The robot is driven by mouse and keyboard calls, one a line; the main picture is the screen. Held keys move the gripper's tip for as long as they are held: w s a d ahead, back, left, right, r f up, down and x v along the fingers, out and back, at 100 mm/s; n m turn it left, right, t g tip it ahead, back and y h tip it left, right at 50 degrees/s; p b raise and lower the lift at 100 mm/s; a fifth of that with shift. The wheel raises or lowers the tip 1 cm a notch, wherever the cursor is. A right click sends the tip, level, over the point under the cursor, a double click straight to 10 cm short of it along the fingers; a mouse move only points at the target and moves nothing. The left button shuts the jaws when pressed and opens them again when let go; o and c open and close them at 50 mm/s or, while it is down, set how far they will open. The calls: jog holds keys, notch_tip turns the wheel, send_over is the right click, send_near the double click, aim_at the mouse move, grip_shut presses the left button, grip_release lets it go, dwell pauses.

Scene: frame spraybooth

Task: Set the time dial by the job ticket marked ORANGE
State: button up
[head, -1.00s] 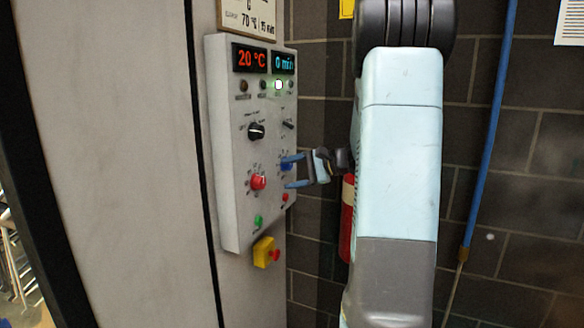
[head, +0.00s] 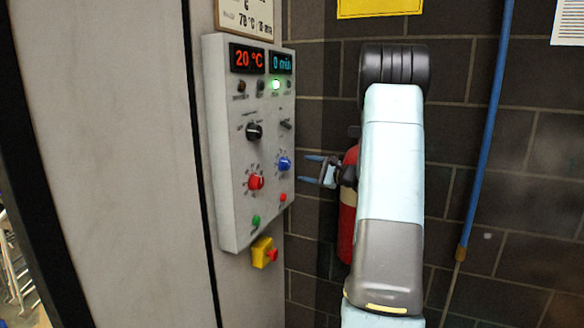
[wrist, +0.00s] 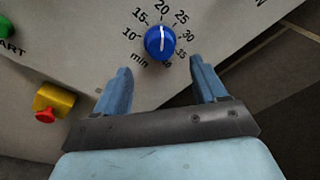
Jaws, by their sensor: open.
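The blue time dial (head: 284,163) is on the right side of the grey control panel (head: 228,190). In the wrist view the dial (wrist: 160,42) has minute marks around it, and its white pointer looks to be near 20. The time display (head: 281,64) reads 0 min. My gripper (head: 304,169) is open and empty, just right of the dial and apart from it; in the wrist view its two fingers (wrist: 160,66) point toward the dial. A card (head: 247,18) above the panel is cut off; 70 °C and a minutes figure show, but no ORANGE mark.
A red knob (head: 256,182), a black knob (head: 254,132), a green button (head: 256,220) and a yellow box with a red button (head: 261,252) are near the dial. A red extinguisher (head: 347,220) stands behind my arm. A blue pipe (head: 484,150) runs down the wall.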

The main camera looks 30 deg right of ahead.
aim_at(288, 166)
jog(key=x, duration=0.7)
jog(key=shift+w+a, duration=0.2)
jog(key=shift+w, duration=0.1)
jog(key=shift+c, duration=0.2)
jog(key=c, duration=0.9)
jog(key=shift+d, duration=0.25)
jog(key=shift+c, duration=0.6)
jog(key=shift+a, duration=0.15)
